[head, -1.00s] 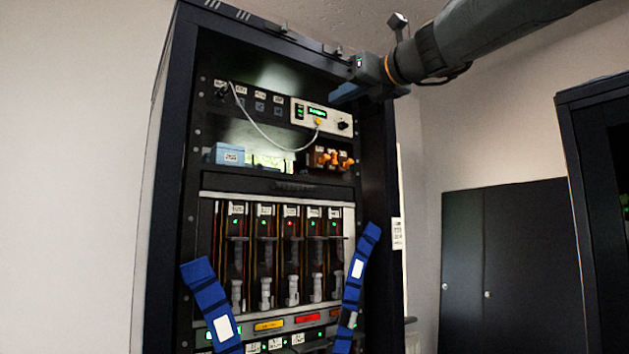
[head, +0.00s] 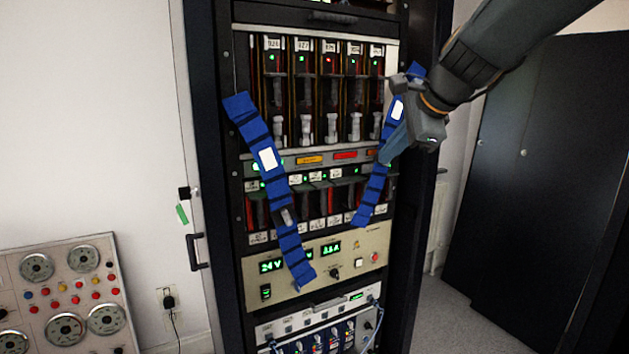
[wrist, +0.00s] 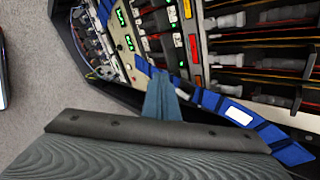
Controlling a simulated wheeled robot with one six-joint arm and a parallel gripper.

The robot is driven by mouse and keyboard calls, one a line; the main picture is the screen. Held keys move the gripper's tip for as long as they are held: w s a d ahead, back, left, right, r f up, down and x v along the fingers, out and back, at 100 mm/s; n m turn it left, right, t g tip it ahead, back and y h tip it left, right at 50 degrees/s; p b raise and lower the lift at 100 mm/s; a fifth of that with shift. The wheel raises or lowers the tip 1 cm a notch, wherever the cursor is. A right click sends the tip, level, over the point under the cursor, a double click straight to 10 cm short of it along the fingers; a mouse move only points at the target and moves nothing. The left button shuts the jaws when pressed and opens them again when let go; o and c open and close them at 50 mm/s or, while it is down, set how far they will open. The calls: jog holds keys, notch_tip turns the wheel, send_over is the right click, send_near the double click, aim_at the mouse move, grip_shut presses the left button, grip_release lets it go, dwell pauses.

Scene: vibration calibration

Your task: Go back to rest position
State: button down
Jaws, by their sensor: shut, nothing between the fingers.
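My gripper (head: 390,152) is at the right side of the equipment rack in the head view, in front of the right blue strap (head: 373,185). Its blue-grey fingers are together and hold nothing. In the wrist view the closed fingers (wrist: 161,97) point toward the rack front, beside the blue strap (wrist: 236,112) with its white label. I cannot tell whether the fingers touch the strap. My gripper covers part of that strap in the head view. A second blue strap (head: 277,190) hangs slanted across the rack's left side.
The black rack (head: 222,220) holds card modules (head: 330,125) and a beige power unit (head: 345,262). A gauge panel (head: 70,295) stands at lower left. A dark cabinet (head: 545,150) stands at right. Grey floor (head: 425,300) lies between rack and cabinet.

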jog(key=s+d+f+n+g+h, duration=0.1)
jog(key=s+f+n+g, duration=0.3)
jog(key=s+f+n, duration=0.4)
jog(key=s+d+f+n+g+h, duration=0.2)
jog(key=s+f+n, duration=0.7)
jog(key=s+f, duration=0.9)
notch_tip(320, 180, down, 6)
jog(key=shift+d+r+g+h, duration=0.25)
jog(key=shift+g+h, duration=0.05)
jog(key=shift+g, duration=0.7)
